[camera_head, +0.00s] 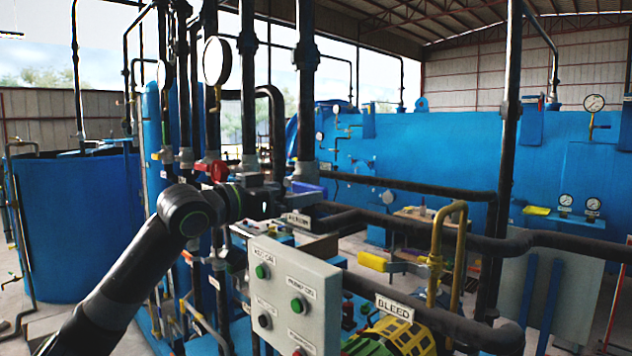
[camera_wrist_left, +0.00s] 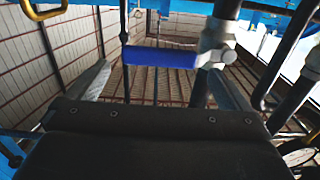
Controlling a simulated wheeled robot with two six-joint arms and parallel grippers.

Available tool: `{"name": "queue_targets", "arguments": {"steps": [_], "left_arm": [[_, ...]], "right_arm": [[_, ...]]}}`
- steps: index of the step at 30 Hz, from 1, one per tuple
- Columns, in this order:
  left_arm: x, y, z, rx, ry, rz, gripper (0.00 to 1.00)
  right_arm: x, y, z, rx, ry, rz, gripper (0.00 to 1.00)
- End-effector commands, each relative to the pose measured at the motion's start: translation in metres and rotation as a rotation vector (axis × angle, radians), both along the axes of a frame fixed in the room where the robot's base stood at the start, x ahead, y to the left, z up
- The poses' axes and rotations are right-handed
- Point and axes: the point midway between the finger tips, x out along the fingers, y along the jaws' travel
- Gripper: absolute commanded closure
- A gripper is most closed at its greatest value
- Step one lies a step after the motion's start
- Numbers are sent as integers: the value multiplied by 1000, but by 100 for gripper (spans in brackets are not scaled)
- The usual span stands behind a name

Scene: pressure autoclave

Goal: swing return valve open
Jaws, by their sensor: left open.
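The return valve has a blue lever handle (camera_wrist_left: 160,57), which lies crosswise just beyond my left gripper (camera_wrist_left: 160,72) in the left wrist view. Its right end joins a grey valve body (camera_wrist_left: 216,45) on a dark pipe. My left gripper is open, with one finger on each side and nothing visibly held. I cannot tell whether a finger touches the handle. In the head view the blue handle (camera_head: 308,187) shows just right of my left gripper (camera_head: 278,200). A small label (camera_head: 298,219) below it is too small to read surely. My right gripper is not seen.
A grey button panel (camera_head: 293,295) stands below my left gripper. A red valve handle (camera_head: 218,170) is just above my arm. A yellow handle (camera_head: 372,261) sits above the BLEED label (camera_head: 394,309). Upright pipes (camera_head: 306,90) and horizontal pipes (camera_head: 430,235) crowd this area.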

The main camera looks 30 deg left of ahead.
Motion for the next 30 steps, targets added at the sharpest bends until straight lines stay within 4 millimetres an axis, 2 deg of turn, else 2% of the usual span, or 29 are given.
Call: {"name": "queue_targets", "arguments": {"steps": [15,21,30], "left_arm": [[59,-21,2,-4,1,-2,0],[69,-25,0,-1,3,-1,0],[69,-25,0,1,2,-1,1]], "right_arm": [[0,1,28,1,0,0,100],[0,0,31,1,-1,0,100],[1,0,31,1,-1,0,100]]}}
